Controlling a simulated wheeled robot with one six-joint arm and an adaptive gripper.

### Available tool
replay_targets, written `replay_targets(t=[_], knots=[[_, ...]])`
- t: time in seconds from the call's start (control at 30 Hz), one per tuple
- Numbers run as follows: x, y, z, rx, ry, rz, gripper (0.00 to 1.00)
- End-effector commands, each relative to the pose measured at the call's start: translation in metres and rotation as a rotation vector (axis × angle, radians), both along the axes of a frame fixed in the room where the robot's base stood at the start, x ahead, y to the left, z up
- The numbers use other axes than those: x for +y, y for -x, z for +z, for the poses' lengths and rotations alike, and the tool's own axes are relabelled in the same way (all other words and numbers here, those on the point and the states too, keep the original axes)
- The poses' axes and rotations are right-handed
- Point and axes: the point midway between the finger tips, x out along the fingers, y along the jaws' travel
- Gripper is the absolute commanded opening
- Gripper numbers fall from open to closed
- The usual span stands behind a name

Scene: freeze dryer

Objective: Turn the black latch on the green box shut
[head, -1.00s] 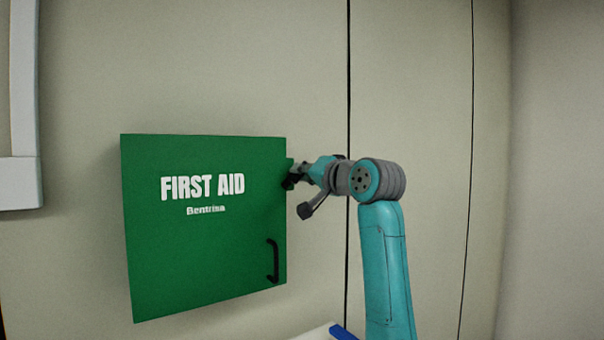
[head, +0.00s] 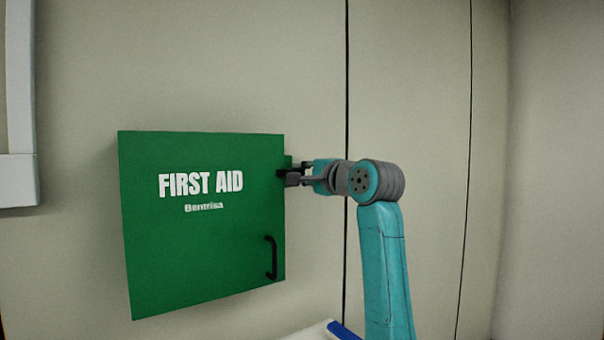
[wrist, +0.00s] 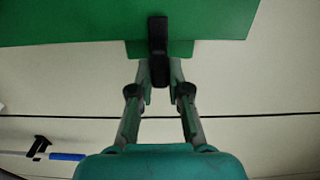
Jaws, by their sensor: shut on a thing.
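The green first aid box (head: 200,250) hangs on the wall with its door face flat and closed-looking in the head view. Its green side also shows across the top of the wrist view (wrist: 80,22). The black latch (wrist: 158,45) lies across the box's edge, over a small green tab, and points toward my gripper. My gripper (wrist: 159,80) is shut on the end of the latch, one finger on each side. In the head view my gripper (head: 288,176) is at the upper right edge of the box and hides most of the latch.
A black handle (head: 271,258) is on the lower right of the box door. A white and blue object (head: 335,331) lies at the bottom of the head view. A pale frame (head: 20,120) is at the far left. The wall right of my arm is bare.

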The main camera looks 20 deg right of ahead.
Motion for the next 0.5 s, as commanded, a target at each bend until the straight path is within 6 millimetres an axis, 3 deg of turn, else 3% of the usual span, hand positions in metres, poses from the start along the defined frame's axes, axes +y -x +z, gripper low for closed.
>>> replay_targets(t=[0.5], knots=[[-0.0007,-0.0003,-0.0018,0.016,-0.041,-0.001,0.0]])
